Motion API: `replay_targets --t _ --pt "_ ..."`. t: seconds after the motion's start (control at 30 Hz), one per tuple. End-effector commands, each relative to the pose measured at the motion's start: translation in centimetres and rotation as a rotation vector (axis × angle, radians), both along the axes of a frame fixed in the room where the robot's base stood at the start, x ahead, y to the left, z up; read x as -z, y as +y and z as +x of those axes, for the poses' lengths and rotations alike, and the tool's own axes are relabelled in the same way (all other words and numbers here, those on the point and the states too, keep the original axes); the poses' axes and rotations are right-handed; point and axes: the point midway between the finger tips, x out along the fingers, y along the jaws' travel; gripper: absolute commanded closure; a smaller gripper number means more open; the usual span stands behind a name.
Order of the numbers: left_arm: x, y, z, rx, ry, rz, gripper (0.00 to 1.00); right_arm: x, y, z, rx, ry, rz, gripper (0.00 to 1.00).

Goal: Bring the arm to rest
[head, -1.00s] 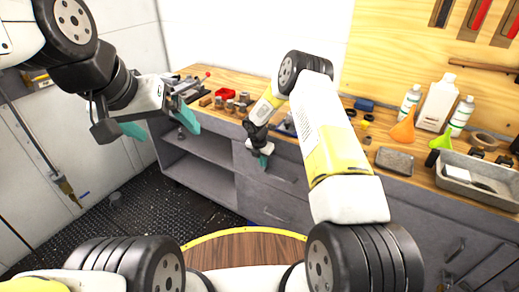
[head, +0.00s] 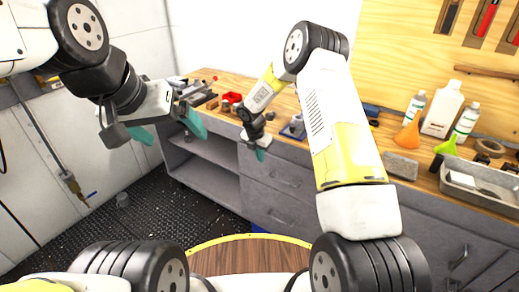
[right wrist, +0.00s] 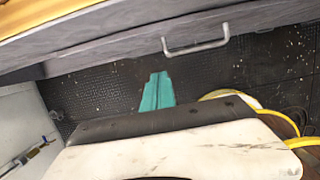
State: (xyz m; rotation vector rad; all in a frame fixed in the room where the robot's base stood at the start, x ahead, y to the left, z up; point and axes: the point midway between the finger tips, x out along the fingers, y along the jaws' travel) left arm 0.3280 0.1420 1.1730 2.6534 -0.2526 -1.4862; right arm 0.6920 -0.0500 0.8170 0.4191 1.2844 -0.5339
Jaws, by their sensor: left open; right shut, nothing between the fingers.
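My left gripper (head: 168,133) is at the upper left in the head view, its two teal fingers spread wide with nothing between them. It hangs in the air in front of the bench's open shelves. My right gripper (head: 260,155) is near the middle of the head view, in front of the grey drawers and below the bench top. Its teal fingers are together and empty. They also show pressed together in the right wrist view (right wrist: 157,92), with the dark floor behind them.
A wooden-topped workbench (head: 225,82) with grey drawers (head: 282,178) runs along the back. Bottles (head: 441,108), an orange funnel (head: 408,134) and a grey tray (head: 478,192) stand on its right part. A round wooden top with a yellow rim (head: 249,256) is close in front. Dark floor (head: 150,215) lies open at left.

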Motion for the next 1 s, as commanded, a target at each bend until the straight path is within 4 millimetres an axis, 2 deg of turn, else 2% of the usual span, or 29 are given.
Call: replay_targets --t 0.07,0.17,0.27,0.4,0.47,0.6,0.7,0.9,1.0 --pt "0.0 0.0 0.0 0.0 0.0 0.0 0.06 -0.8 0.0 -0.1 0.01 -0.004 0.002 1.0" --pt "0.0 0.0 0.0 0.0 0.0 0.0 0.06 -3.2 -0.6 -0.3 0.075 -0.024 0.018 1.0" --pt "0.0 0.0 0.0 0.0 0.0 0.0 0.06 -7.5 -1.7 -1.1 0.216 -0.064 0.053 1.0" --pt "0.0 0.0 0.0 0.0 0.0 0.0 0.06 -14.9 -3.8 -3.7 0.492 -0.127 0.133 1.0" --pt "0.0 0.0 0.0 0.0 0.0 0.0 0.06 -17.8 -4.7 -5.3 0.614 -0.154 0.173 1.0" --pt "0.0 0.0 0.0 0.0 0.0 0.0 0.06 -23.7 -6.5 -9.4 0.897 -0.205 0.278 1.0" --pt "0.0 0.0 0.0 0.0 0.0 0.0 0.06 -27.3 -7.7 -12.9 1.1 -0.233 0.362 1.0" --pt "0.0 0.0 0.0 0.0 0.0 0.0 0.06 -32.5 -9.3 -20.5 1.5 -0.26 0.557 1.0" --pt "0.0 0.0 0.0 0.0 0.0 0.0 0.06 -34.2 -9.7 -24.5 1.695 -0.251 0.665 1.0"
